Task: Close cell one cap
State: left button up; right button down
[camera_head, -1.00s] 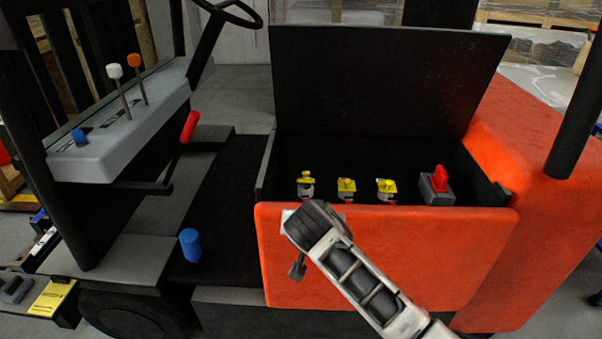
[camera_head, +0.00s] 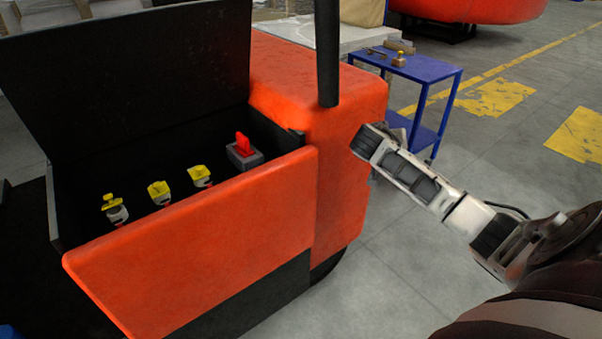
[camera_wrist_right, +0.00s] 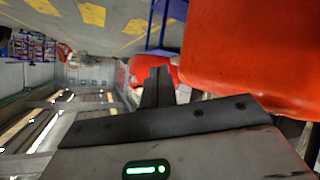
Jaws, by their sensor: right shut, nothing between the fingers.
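Three small cells with yellow caps stand in a row inside the open black compartment of the orange vehicle in the head view: a left one (camera_head: 111,202), a middle one (camera_head: 159,190) and a right one (camera_head: 199,174). The left cap looks different in shape from the other two. I cannot tell which is cell one. My right arm reaches in from the right, its wrist beside the vehicle's rear corner, away from the caps. My right gripper (camera_wrist_right: 159,74) is shut and empty in the wrist view, near the orange body (camera_wrist_right: 250,55). My left gripper is out of view.
A red switch (camera_head: 242,146) on a grey block sits right of the caps. The black lid (camera_head: 120,80) stands raised behind the compartment; the orange front panel (camera_head: 200,240) bounds its near side. A blue cart (camera_head: 415,68) stands behind my right arm. Floor at right is open.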

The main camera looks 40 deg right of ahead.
jog(key=s+d+r+h, duration=0.2)
jog(key=s+d+r, duration=0.1)
jog(key=d+r, duration=0.4)
jog(key=w+a+r+n+t+y, duration=0.4)
jog(key=w+a+n+t+y, duration=0.4)
jog(key=w+a+n+t, duration=0.45)
jog(key=s+a+f+n+g+y, duration=0.1)
jog(key=s+a+f+g+y, duration=0.1)
jog(key=s+a+f, duration=0.4)
jog(key=s+a+f+g+y, duration=0.1)
jog(key=a+f, duration=0.7)
jog(key=f, duration=0.2)
jog(key=s+a+f+n+g+y, duration=0.1)
jog(key=s+a+f+g+y, duration=0.1)
jog(key=s+a+f, duration=0.4)
jog(key=s+a+f+m+g+y, duration=0.1)
jog(key=s+a+f, duration=0.3)
jog(key=s+a, duration=0.3)
jog(key=s+a+f+m+g+y, duration=0.1)
jog(key=s+a+f+m+y, duration=0.1)
jog(key=s+a+f, duration=0.2)
jog(key=s+a, duration=0.3)
jog(key=a, duration=0.4)
jog(key=shift+s+f, duration=0.15)
jog(key=shift+s, duration=0.15)
